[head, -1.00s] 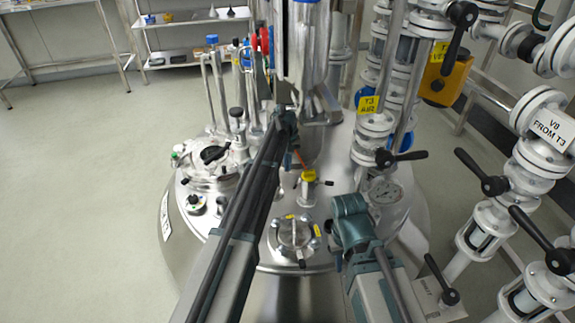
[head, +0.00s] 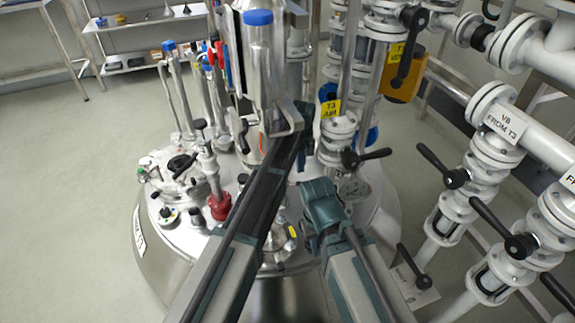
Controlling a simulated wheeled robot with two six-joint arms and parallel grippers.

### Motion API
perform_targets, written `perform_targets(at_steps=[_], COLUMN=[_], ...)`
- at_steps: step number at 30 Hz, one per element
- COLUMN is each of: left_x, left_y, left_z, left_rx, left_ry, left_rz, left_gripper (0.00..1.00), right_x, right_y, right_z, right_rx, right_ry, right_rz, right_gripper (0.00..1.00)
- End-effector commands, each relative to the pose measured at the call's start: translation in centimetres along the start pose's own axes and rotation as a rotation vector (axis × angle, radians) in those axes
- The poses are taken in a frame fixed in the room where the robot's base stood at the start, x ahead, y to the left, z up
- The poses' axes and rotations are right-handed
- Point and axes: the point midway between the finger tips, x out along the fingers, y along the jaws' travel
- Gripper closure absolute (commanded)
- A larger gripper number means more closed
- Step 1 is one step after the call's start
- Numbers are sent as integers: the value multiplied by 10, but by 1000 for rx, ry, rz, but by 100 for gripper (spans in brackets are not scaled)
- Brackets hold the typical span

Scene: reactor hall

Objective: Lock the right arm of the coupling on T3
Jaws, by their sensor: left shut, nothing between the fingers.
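The steel vessel T3 (head: 157,240) stands in the middle of the head view, with several fittings on its lid. My left arm runs up across the lid, and my left gripper (head: 302,168) shows small beyond the forearm, shut and empty, over the lid. The coupling with its small black arms is not visible now; my left forearm covers the part of the lid where it stood. I cannot tell whether its right arm is locked, or how far the gripper is from it.
A red-based fitting (head: 219,206) with an upright pipe stands left of my left forearm. A round hatch (head: 180,170) is at the lid's left. A valve (head: 340,155) with a black handle and white pipework (head: 520,120) crowd the right. Floor at left is clear.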

Motion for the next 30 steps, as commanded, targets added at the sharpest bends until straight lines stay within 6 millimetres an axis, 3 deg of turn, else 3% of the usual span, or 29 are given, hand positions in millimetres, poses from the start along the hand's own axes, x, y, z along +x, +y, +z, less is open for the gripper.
perform_targets(at_steps=[11,30], left_x=[11,52], left_y=[-1,-1], left_z=[0,0], left_rx=[1,2], left_ry=[0,0], left_rz=[0,0], left_gripper=[100,100], right_x=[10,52], right_y=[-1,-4], right_z=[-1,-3], right_rx=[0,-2], right_ry=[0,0], right_rz=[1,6], right_gripper=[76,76])
